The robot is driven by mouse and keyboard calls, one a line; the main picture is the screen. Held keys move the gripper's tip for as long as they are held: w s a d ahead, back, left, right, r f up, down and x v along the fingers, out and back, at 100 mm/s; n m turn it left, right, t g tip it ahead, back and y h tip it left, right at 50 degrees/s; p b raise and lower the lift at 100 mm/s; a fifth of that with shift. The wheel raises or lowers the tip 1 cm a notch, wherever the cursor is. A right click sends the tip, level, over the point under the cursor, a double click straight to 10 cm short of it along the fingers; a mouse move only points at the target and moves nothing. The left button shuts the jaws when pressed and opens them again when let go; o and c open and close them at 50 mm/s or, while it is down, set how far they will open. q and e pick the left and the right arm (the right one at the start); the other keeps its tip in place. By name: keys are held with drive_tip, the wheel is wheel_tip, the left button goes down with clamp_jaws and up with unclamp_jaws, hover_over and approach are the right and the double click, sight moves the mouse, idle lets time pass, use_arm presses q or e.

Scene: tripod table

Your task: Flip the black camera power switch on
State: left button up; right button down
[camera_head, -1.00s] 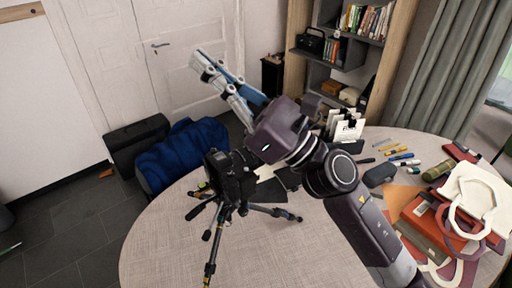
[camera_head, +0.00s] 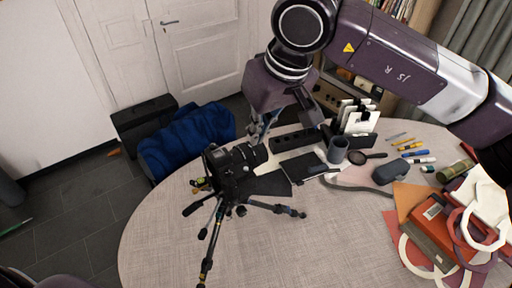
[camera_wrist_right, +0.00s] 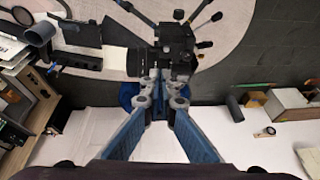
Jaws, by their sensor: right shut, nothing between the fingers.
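The black camera (camera_head: 230,178) sits on a small tripod (camera_head: 213,228) on the round table, its lens pointing right and away. My right gripper (camera_head: 258,140) points down just behind the camera and its lens. It is shut with nothing between its fingers. In the right wrist view, the fingertips (camera_wrist_right: 162,78) lie right at the camera (camera_wrist_right: 178,42), overlapping its near edge. I cannot tell whether they touch it. The power switch is too small to make out. My left gripper is not in view.
The round table (camera_head: 290,250) is clear at the front. A grey cup (camera_head: 337,150), a black power strip (camera_head: 297,140), a dark case (camera_head: 390,173) and several pens lie to the right. A blue bag (camera_head: 190,140) is on the far side.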

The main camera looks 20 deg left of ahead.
sight(253, 165)
drive_tip(key=shift+w+d+r+h, duration=0.15)
drive_tip(key=shift+w+d+h, duration=0.15)
drive_tip(key=shift+d, duration=0.15)
drive_tip(key=p+x, duration=0.4)
drive_tip(key=x, duration=0.6)
drive_tip(key=shift+a, duration=0.1)
